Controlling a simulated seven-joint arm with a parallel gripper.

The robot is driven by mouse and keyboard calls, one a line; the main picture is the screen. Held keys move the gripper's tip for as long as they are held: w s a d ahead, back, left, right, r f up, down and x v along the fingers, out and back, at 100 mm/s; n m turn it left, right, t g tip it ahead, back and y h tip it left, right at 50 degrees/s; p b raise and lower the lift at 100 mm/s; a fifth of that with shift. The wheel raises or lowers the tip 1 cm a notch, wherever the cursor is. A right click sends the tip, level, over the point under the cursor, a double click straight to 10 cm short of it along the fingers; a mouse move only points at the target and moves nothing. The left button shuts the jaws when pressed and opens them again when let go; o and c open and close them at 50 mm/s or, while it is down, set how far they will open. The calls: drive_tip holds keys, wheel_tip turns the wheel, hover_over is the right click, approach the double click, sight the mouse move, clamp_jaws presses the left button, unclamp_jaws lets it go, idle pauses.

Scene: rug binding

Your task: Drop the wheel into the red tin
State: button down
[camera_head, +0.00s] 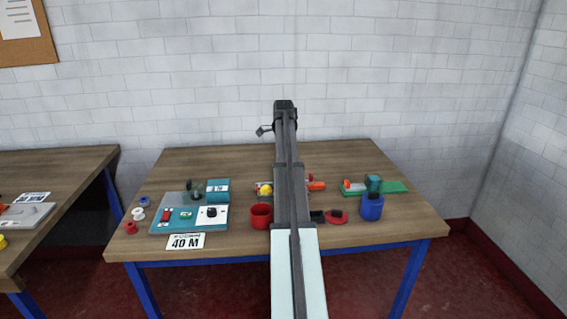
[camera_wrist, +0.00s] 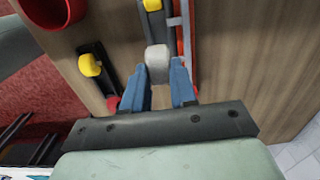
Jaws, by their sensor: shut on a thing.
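The red tin (camera_head: 261,215) stands open-topped on the table, just left of my arm in the head view. Its rim also shows at the top left of the wrist view (camera_wrist: 77,10). My gripper (camera_wrist: 160,70) has its two blue fingers shut on a small light grey rounded thing, which I take for the wheel (camera_wrist: 157,57). The wheel sits at the fingertips, to the right of the tin in the wrist view. I cannot tell its height above the table. My arm hides the gripper and wheel in the head view.
A blue tin (camera_head: 372,208) stands right of my arm, before a green board (camera_head: 394,187). A teal-and-grey panel (camera_head: 180,221) and small spools lie at left. A dark bar with a yellow part (camera_wrist: 90,65) lies between tin and gripper; a red rail (camera_wrist: 188,40) lies right.

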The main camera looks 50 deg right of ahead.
drive_tip(key=s+a+r, duration=0.2)
drive_tip(key=a, duration=0.6)
drive_tip(key=s+a+r, duration=0.2)
drive_tip(key=a+r, duration=0.1)
drive_tip(key=a, duration=0.5)
wheel_tip(320, 180, down, 6)
drive_tip(key=shift+s+d, duration=0.1)
drive_tip(key=c, duration=0.8)
unclamp_jaws()
drive_tip(key=shift+r, duration=0.1)
wheel_tip(320, 180, up, 14)
drive_tip(key=shift+f, duration=0.25)
